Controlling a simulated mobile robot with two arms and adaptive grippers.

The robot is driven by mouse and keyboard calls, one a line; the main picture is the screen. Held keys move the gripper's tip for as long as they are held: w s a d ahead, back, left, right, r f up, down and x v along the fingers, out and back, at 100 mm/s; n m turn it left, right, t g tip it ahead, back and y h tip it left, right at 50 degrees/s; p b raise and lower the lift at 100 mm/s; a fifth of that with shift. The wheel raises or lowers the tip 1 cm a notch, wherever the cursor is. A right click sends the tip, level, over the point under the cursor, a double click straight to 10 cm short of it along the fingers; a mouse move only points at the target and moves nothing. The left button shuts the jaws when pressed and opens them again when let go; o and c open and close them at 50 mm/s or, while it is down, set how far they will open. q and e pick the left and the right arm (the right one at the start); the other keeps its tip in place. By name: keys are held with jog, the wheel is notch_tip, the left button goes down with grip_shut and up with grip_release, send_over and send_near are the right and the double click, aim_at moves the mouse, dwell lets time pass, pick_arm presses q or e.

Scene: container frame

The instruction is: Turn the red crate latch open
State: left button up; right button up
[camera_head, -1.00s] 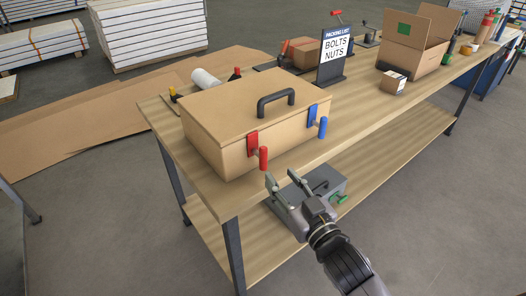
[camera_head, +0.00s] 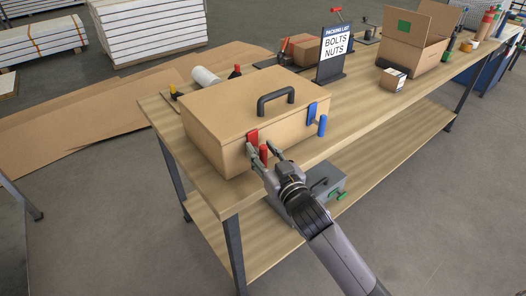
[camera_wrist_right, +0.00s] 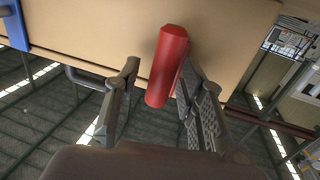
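The tan crate (camera_head: 215,108) stands shut on the workbench with a dark handle on its lid. The red latch (camera_head: 253,136) is on its front face, with its red handle (camera_head: 264,156) hanging down. My right gripper (camera_head: 261,151) is open at the red handle, one finger on each side. In the right wrist view the red handle (camera_wrist_right: 167,68) lies between the two fingers (camera_wrist_right: 160,75), nearer the right finger; I cannot tell whether that finger touches it. My left gripper is not in view.
A blue latch (camera_head: 312,113) sits on the same crate face to the right. A packing-list sign (camera_head: 335,52) and an open carton (camera_head: 415,45) stand farther along the bench. A grey box (camera_head: 325,180) is on the lower shelf. The floor in front is clear.

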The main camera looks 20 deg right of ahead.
grip_shut()
jog(key=shift+n, duration=0.3)
dwell(0.3)
jog(key=n, duration=0.2)
jog(key=shift+s+a+n+t, duration=0.1)
jog(key=shift+a+n+t, duration=0.1)
jog(key=shift+n+t, duration=0.15)
jog(key=n, duration=0.3)
jog(key=shift+a+f+t+y, duration=0.1)
jog(key=shift+t+y, duration=0.15)
jog(key=shift+y, duration=0.05)
jog(key=n, duration=0.2)
jog(key=n+y, duration=0.1)
jog(key=n, duration=0.2)
jog(key=n+b, duration=0.1)
jog(key=n, duration=0.1)
jog(key=shift+s+a+f+y, duration=0.1)
jog(key=shift+a+f+y, duration=0.2)
jog(key=shift+y, duration=0.1)
jog(key=n+y, duration=0.1)
jog(key=n, duration=0.2)
jog(key=n+b, duration=0.1)
jog(key=n, duration=0.2)
jog(key=shift+a+f+n+y, duration=0.1)
jog(key=shift+f+n+y, duration=0.05)
jog(key=shift+n+y, duration=0.25)
